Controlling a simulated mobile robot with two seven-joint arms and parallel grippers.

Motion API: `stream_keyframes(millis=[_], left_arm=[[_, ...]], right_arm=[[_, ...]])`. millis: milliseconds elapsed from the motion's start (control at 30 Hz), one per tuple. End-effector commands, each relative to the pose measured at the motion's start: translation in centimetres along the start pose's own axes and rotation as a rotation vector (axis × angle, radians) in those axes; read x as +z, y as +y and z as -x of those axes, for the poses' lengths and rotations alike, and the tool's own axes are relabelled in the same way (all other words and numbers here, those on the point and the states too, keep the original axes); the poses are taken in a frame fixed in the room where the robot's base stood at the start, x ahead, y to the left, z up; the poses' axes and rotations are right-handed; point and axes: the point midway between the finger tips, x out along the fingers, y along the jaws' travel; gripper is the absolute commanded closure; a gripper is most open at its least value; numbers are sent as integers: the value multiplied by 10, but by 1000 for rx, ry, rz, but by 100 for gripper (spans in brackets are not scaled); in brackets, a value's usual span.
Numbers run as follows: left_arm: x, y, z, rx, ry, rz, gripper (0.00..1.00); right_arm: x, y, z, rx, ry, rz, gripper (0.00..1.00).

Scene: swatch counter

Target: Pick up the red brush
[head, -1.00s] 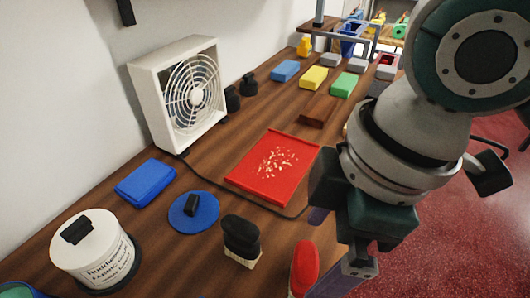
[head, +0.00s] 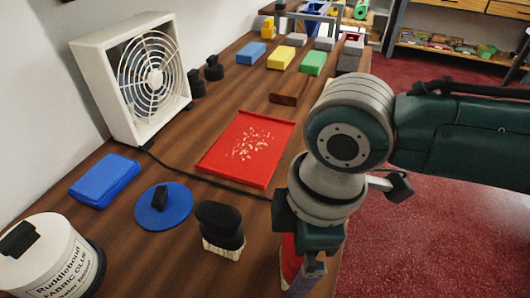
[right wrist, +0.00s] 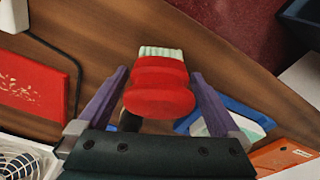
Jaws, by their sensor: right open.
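The red brush (head: 289,258) stands near the front edge of the wooden counter, mostly hidden behind my right gripper in the head view. In the right wrist view the red brush (right wrist: 160,88) shows its rounded red handle, with pale bristles at the far end. My right gripper (right wrist: 158,76) is open, with one purple finger on each side of the brush. Gaps show between the fingers and the handle. In the head view my right gripper (head: 306,277) points down, its fingertips partly hidden. My left gripper is not in view.
A black brush (head: 221,228) stands left of the red one. A red tray (head: 205,165) with pale bits lies behind. A blue disc (head: 150,218), a blue block (head: 104,181), a glue tub (head: 45,260) and a white fan (head: 95,75) are further left.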

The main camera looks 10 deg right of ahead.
Motion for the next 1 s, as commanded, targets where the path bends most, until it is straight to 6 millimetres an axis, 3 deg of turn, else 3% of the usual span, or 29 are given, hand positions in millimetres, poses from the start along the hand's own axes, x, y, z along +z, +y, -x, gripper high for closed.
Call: stream_keyframes(millis=[233, 900, 1000], left_arm=[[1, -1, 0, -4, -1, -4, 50], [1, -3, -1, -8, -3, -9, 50], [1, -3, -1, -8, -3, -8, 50]], right_arm=[[0, 0, -2, 0, 0, 1, 0], [0, 0, -2, 0, 0, 0, 75], [0, 0, -2, 0, 0, 0, 81]])
